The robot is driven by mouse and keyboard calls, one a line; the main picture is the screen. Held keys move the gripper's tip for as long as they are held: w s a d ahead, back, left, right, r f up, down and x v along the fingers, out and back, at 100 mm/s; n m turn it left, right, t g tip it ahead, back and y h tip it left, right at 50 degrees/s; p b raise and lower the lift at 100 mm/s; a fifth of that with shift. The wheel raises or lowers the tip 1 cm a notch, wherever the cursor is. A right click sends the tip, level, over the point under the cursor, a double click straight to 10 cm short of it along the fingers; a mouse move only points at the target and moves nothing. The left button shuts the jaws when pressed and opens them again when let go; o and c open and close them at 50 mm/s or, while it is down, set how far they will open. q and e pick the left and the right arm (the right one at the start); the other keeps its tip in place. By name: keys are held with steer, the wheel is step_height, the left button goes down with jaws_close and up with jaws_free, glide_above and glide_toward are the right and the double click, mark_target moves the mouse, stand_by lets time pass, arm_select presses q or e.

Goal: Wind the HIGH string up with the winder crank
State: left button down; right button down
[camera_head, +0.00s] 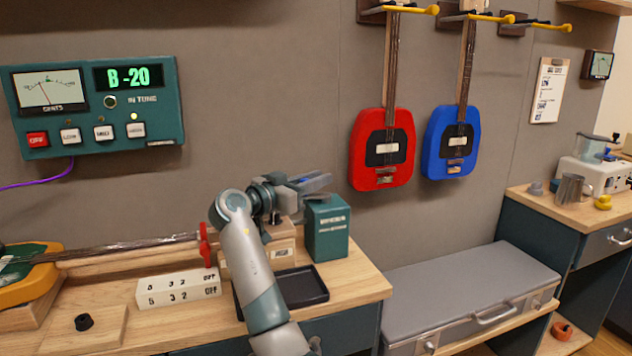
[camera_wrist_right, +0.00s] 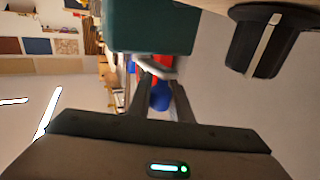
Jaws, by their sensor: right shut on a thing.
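My right gripper (camera_head: 316,184) is above the wooden headstock block (camera_head: 284,250) with the HIGH label, fingers pointing right. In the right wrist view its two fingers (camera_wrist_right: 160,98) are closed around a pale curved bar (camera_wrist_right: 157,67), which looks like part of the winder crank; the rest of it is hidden. A dark knob with a pale stripe (camera_wrist_right: 262,42) shows at the upper right there, apart from the fingers. The instrument's strings (camera_head: 130,247) run along its neck to a red piece (camera_head: 205,245). The teal tuner (camera_head: 95,105) reads B -20, with a lamp lit above its HIGH button. My left gripper is out of view.
A teal box (camera_head: 327,228) stands close beside my right gripper. A black tray (camera_head: 308,286) and white marked blocks (camera_head: 178,289) lie on the bench. Red (camera_head: 364,157) and blue (camera_head: 435,150) guitars hang on the wall to the right. A grey-topped case (camera_head: 465,275) sits lower right.

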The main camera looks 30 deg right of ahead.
steer(key=shift+r, duration=0.1)
steer(key=c, duration=1.6)
jaws_free()
steer(key=shift+a, duration=0.1)
